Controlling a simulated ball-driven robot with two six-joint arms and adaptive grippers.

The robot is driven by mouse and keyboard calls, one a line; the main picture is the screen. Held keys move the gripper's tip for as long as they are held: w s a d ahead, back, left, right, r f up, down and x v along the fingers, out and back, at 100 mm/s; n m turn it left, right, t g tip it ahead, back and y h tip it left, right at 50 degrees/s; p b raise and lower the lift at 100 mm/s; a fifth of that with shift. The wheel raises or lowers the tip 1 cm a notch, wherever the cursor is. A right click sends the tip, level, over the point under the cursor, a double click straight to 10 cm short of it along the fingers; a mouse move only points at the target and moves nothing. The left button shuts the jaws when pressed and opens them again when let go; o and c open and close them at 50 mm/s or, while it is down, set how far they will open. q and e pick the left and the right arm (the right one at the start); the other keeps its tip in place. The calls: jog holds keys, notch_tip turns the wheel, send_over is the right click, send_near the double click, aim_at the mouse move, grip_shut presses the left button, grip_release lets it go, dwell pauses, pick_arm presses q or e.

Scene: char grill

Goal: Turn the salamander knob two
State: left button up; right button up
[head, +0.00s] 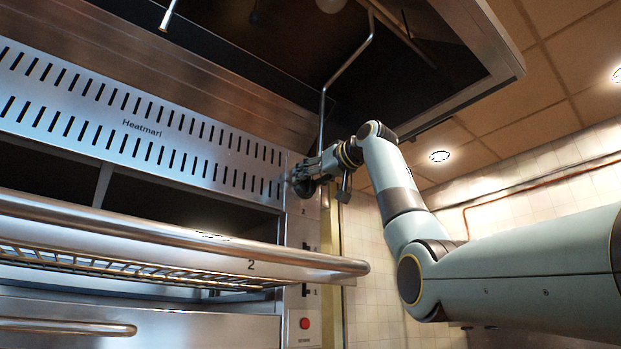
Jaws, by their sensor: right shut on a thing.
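The salamander (128,120) is a steel unit with a slotted upper panel marked "Heatmari". A narrow control panel (303,238) runs down its right end. A dark round knob (303,186) sits near the top of that panel, above a small "2" mark. My right gripper (308,178) is shut on this knob, with its arm reaching in from the right. The gripper hides much of the knob, so its pointer cannot be read. My left gripper is not in view.
A rail (180,243) with a wire rack (120,267) juts out below the slotted panel. Smaller switches and a red button (304,323) sit lower on the control panel. A hood (462,80) with a thin hanging pipe (345,68) is overhead. A tiled wall (375,260) stands at right.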

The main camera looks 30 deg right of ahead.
jog(key=shift+n, duration=0.4)
jog(key=shift+a+f+n, duration=0.1)
jog(key=shift+a+n, duration=0.1)
jog(key=shift+n, duration=1.15)
jog(key=shift+a+r+n, duration=0.1)
jog(key=shift+a+n, duration=0.05)
jog(key=shift+n, duration=1.15)
jog(key=shift+a+f+n, duration=0.1)
jog(key=shift+a+n, duration=0.1)
jog(key=shift+n, duration=1.15)
jog(key=shift+s, duration=0.1)
jog(key=o, duration=1.2)
jog(key=shift+f, duration=0.1)
